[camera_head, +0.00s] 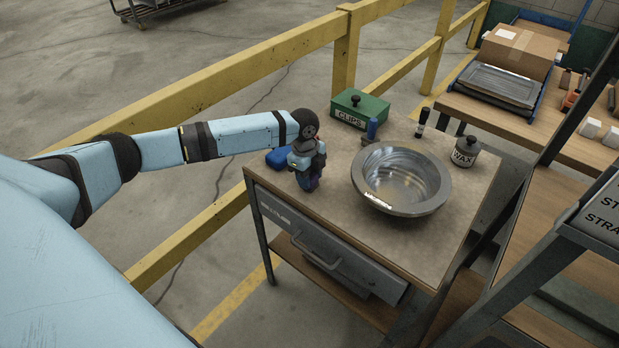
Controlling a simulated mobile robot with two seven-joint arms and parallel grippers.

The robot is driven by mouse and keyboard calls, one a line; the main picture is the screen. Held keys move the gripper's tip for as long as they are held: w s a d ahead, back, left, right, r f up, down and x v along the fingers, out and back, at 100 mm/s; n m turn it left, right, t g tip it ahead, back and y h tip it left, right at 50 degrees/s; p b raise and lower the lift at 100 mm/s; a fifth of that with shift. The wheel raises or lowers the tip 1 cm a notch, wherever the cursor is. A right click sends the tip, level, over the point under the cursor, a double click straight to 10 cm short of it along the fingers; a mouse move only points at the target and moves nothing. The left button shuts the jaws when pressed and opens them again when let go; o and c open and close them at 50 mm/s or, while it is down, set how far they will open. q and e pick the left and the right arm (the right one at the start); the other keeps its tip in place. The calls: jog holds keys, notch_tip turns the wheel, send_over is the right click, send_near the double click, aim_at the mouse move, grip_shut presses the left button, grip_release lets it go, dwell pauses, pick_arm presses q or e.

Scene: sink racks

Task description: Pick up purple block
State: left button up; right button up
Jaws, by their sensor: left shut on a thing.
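My left gripper (307,176) reaches down over the near left part of the small workbench. It is shut on a small, dark blue-purple block (308,183), which I take to be the purple block. The fingers cover much of it, and its colour is hard to judge. It is low over the bench top, and I cannot tell whether it touches the surface. A bright blue object (278,158) lies just behind and left of the gripper. My right gripper is not in view.
A metal bowl (437,195) stands right of the gripper. Behind are a green CLIPS box (358,110), a small blue upright object (372,127), a black marker (422,122) and a WAX jar (464,153). A yellow railing (240,68) runs behind the bench. The bench's front right corner (425,265) is clear.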

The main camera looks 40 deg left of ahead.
pick_arm(q)
notch_tip(320, 180, up, 20)
jog(key=p, duration=0.1)
dwell(0.4)
jog(key=shift+o, duration=1.4)
jog(key=shift+c, duration=0.9)
